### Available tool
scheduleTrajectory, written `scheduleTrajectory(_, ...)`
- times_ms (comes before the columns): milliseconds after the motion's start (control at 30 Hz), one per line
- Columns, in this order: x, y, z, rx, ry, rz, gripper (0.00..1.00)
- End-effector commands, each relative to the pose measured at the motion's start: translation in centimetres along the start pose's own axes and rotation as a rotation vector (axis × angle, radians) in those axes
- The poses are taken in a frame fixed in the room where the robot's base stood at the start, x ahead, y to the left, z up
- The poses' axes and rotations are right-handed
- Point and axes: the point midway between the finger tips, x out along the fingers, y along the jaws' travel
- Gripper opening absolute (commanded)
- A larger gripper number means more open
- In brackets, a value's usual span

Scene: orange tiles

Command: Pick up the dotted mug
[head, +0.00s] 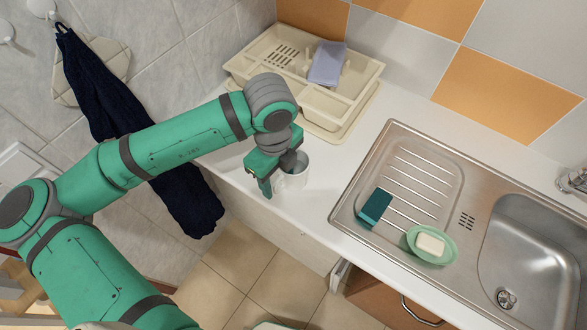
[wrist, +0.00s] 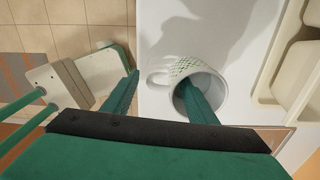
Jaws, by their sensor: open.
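The dotted mug (head: 296,179) is white and stands upright on the white counter near its front edge. In the wrist view the mug (wrist: 205,68) shows small green dots, an open top, and a handle pointing left. My gripper (head: 279,178) is open at the mug. In the wrist view my gripper (wrist: 159,77) has one finger over or inside the mug's opening and the other left of the handle, so the handle lies between them. I cannot tell whether either finger touches the mug. In the head view my gripper partly hides the mug.
A cream dish rack (head: 352,92) with a lilac item (head: 327,64) stands behind the mug. To the right is a steel sink (head: 537,250), with a teal sponge (head: 375,207) and soap (head: 430,244) in a green dish (head: 447,255) on its drainboard. A dark towel (head: 100,95) hangs left.

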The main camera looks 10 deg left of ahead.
Motion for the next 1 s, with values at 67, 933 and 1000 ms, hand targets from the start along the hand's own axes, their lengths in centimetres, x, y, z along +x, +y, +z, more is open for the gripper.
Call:
scheduleTrajectory(67,1.2,0.1,-0.1,-0.001,0.001,0.002,0.53)
scheduleTrajectory(933,3.9,-0.1,-0.2,0.001,0.000,-0.001,0.00)
scheduleTrajectory(1000,3.8,-0.1,-0.2,0.000,0.000,-0.001,0.00)
